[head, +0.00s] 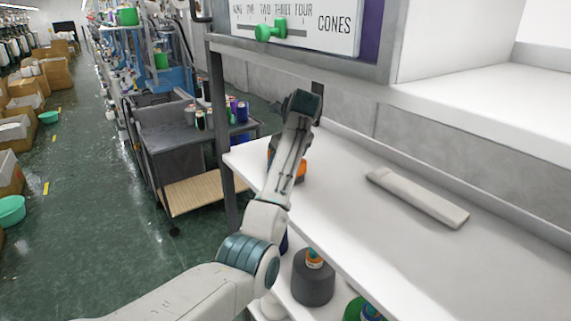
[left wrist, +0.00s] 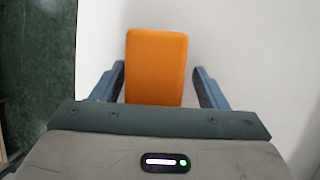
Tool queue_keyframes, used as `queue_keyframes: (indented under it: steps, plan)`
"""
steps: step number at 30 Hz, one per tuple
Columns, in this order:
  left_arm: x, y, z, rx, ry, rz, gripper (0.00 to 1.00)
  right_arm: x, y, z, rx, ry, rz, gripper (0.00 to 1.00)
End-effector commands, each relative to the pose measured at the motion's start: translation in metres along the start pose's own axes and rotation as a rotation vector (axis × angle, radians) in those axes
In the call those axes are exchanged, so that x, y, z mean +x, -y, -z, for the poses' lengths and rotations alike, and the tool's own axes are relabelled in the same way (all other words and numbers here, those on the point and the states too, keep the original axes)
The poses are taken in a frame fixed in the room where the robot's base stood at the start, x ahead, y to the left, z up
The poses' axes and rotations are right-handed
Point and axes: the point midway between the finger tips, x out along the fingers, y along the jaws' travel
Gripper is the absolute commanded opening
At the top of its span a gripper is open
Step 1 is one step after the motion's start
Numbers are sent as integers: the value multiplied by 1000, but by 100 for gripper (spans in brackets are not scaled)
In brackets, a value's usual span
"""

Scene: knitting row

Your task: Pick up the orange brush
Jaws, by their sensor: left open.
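The orange brush (head: 302,171) lies on the white shelf in the head view, partly hidden behind my left arm. In the left wrist view the brush (left wrist: 156,62) shows as a plain orange block with rounded corners. My left gripper (left wrist: 158,70) is open, with one blue-grey finger on each side of the brush. The near end of the brush is hidden by the gripper body. My left fingertips are hidden behind the arm in the head view. My right gripper is not in view.
A pale beige bar (head: 418,197) lies on the white shelf (head: 345,225) to the right, with clear surface around it. A dark cart (head: 185,140) with cones stands beyond the shelf's left end. A grey cone (head: 313,279) stands below the shelf. A upright post borders the shelf's far end.

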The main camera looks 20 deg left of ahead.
Motion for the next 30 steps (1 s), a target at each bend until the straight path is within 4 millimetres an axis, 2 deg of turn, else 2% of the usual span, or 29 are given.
queue_keyframes:
  steps: [2,5,12,15,25,30]
  plan:
    - [-1,0,0,0,0,1,67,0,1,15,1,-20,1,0]
    - [-1,0,0,0,0,1,67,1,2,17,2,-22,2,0]
    - [2,0,1,0,0,0,67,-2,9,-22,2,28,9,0]
    - [4,0,2,0,0,0,67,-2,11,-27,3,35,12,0]
    - [4,0,2,0,0,1,67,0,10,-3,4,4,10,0]
    - [4,0,2,0,0,1,34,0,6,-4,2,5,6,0]
